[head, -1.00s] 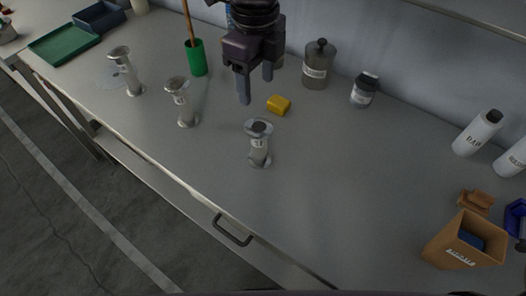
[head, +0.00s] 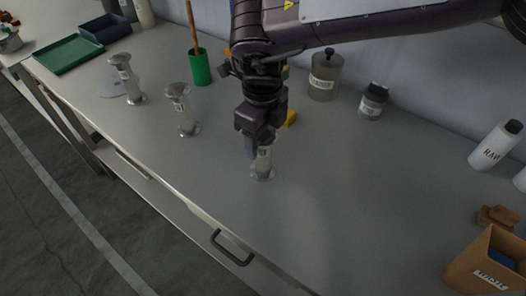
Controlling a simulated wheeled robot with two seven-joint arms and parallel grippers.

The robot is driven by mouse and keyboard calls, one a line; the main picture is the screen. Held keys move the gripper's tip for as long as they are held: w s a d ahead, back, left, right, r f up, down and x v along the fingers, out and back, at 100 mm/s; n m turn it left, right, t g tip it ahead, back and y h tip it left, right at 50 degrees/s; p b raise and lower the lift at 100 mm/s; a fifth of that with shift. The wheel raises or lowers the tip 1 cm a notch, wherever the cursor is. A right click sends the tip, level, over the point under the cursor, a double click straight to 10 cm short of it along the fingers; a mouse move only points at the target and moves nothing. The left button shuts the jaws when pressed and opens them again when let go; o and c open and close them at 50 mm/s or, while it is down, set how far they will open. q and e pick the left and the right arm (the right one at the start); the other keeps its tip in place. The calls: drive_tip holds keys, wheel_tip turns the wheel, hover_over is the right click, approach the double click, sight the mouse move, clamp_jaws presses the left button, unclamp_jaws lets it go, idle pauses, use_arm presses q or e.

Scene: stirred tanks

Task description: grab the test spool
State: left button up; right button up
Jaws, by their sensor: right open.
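Three metallic spools stand upright on the grey bench. The nearest spool (head: 263,168) has a pale label with dark letters that I cannot read in full. My right gripper (head: 261,147) points down at this spool, with its open fingers around or just in front of its upper part; I cannot tell if they touch it. The gripper hides the spool's top. A second spool (head: 184,112) stands to the left, and a third spool (head: 127,80) stands further left by a clear disc. My left gripper is not in view.
A yellow block (head: 291,118) lies behind the gripper, partly hidden. A green cup (head: 200,69) with a stick, a lidded jar (head: 324,80) and a small jar (head: 372,102) stand at the back. A cardboard box (head: 480,268) is at the lower right. The bench right of the spool is clear.

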wheel_tip(320, 180, down, 4)
drive_tip(key=shift+d+f+p, duration=0.1)
drive_tip(key=shift+p, duration=0.2)
drive_tip(key=c, duration=0.6)
drive_tip(key=shift+c, duration=0.4)
drive_tip(key=shift+r, duration=0.2)
